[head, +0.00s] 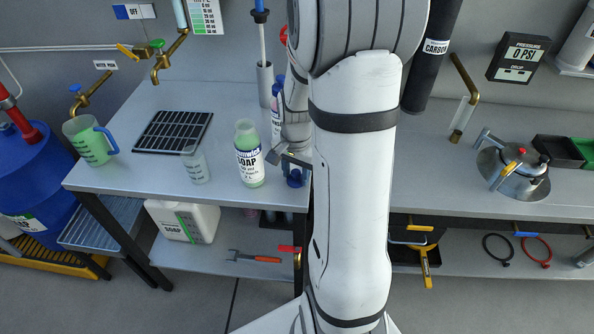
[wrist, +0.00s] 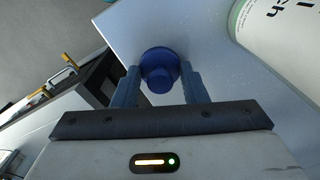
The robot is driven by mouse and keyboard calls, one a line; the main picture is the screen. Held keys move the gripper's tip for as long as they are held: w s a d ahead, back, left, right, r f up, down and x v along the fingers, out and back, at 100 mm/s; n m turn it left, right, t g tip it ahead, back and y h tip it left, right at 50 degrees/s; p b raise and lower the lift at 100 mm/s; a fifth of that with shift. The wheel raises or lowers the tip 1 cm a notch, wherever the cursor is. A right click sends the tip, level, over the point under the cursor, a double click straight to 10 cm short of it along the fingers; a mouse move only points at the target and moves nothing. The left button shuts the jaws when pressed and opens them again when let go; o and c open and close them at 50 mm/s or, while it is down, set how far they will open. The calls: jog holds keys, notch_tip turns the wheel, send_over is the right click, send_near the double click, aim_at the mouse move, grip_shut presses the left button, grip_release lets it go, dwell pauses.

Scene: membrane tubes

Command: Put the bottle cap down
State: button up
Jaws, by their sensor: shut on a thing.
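The blue bottle cap (wrist: 160,66) sits between the two blue fingers of my gripper (wrist: 160,88), which is shut on it. In the head view the cap (head: 294,179) shows beside my white arm, near the front edge of the grey table (head: 225,195). It is over or on the tabletop; I cannot tell if it touches. My gripper's fingers are mostly hidden there.
A clear beaker (head: 195,166) and a black drain grate (head: 173,131) are farther left. Another bottle (head: 276,115) with a blue top is partly hidden by my arm. In the wrist view a labelled bottle (wrist: 285,35) is close at upper right.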

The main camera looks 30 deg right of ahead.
aim_at(296, 172)
jog(key=o, duration=0.9)
jog(key=shift+f, duration=0.1)
notch_tip(296, 172, up, 11)
jog(key=s+a+r+n+t, duration=0.1)
jog(key=s+a+n, duration=0.2)
jog(key=s+a, duration=0.1)
jog(key=s+a+r+n, duration=0.2)
jog(key=s+a+n, duration=0.1)
jog(key=s+n, duration=0.1)
jog(key=s+a+r+n+t, duration=0.1)
jog(key=s+a+n, duration=0.3)
jog(key=shift+s+a+r+t, duration=0.15)
jog(key=shift+a+t, duration=0.15)
jog(key=shift+a, duration=0.05)
